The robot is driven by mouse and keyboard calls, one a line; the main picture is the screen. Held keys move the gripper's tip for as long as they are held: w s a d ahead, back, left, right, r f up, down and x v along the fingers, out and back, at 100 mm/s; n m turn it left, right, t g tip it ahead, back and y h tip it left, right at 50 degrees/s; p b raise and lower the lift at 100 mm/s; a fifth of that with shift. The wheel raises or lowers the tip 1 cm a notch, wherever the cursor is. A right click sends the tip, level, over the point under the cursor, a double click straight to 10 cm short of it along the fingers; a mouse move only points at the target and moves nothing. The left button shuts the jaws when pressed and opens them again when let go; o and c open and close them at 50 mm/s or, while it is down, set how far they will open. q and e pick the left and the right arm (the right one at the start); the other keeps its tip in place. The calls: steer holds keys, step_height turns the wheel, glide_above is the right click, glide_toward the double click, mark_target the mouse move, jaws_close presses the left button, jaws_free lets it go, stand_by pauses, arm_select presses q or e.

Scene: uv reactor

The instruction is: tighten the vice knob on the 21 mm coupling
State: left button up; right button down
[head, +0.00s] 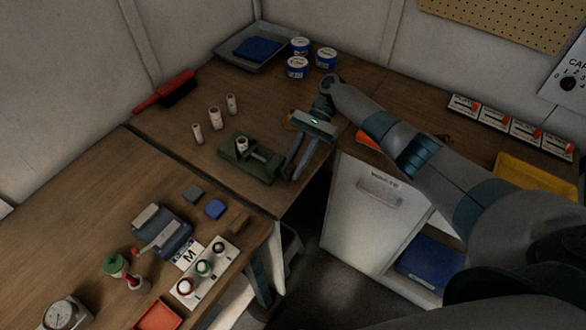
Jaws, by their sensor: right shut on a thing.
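The small green vice (236,168) stands on the far bench near its front edge. A short pale coupling (242,144) stands upright in it, between its jaws; its size marking is too small to read. My right gripper (291,176) reaches in from the right, with its fingers pointing down at the right end of the vice. It is shut on the vice knob, which is mostly hidden by the fingers. My left gripper is not in view.
Several pale cylinders (215,118) stand behind the vice. Blue-white tins (297,68) and a grey tray (281,40) are at the back. A red brush (178,88) lies left. The near bench holds a blue-grey device (163,232) and a white rack (213,266).

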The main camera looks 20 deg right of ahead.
steer(key=g+y+b, duration=0.1)
steer(key=b, duration=0.1)
steer(key=f+y+b, duration=0.1)
steer(key=shift+w+d+g+b, duration=0.15)
steer(key=shift+g+b, duration=0.25)
steer(key=shift+r+g+y+b, duration=0.2)
steer(key=shift+g+y+b, duration=0.1)
steer(key=shift+y+b, duration=0.4)
steer(key=c, duration=1.9)
jaws_free()
steer(key=shift+o, duration=0.2)
